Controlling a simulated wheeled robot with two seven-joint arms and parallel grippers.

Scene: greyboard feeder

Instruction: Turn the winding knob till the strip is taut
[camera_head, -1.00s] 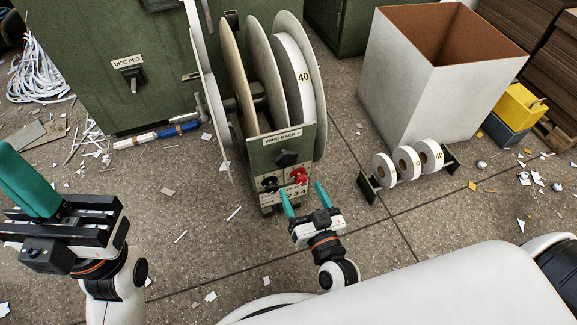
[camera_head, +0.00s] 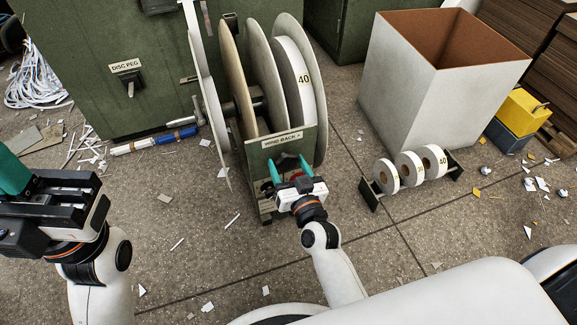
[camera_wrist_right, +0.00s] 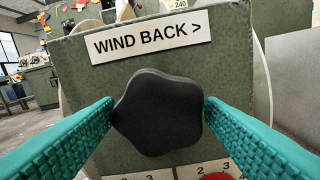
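The winding knob is a black, lobed knob (camera_wrist_right: 158,112) under a "WIND BACK >" label on the green feeder panel (camera_wrist_right: 235,60). In the head view the knob (camera_head: 289,162) is partly hidden by my right gripper (camera_head: 288,168). That gripper's teal fingers are spread, one on each side of the knob. In the wrist view the fingertips (camera_wrist_right: 158,106) lie close beside the knob's edges; I cannot tell whether they touch it. My left gripper (camera_head: 15,172) is at the left edge, partly cut off, its opening unclear. I cannot make out the strip's tension.
Large reel discs (camera_head: 262,75) stand behind the panel, one roll marked 40. A rack of small rolls (camera_head: 410,170) and a white bin (camera_head: 430,100) are to the right. A green cabinet (camera_head: 90,60) is at the left. Paper scraps litter the floor.

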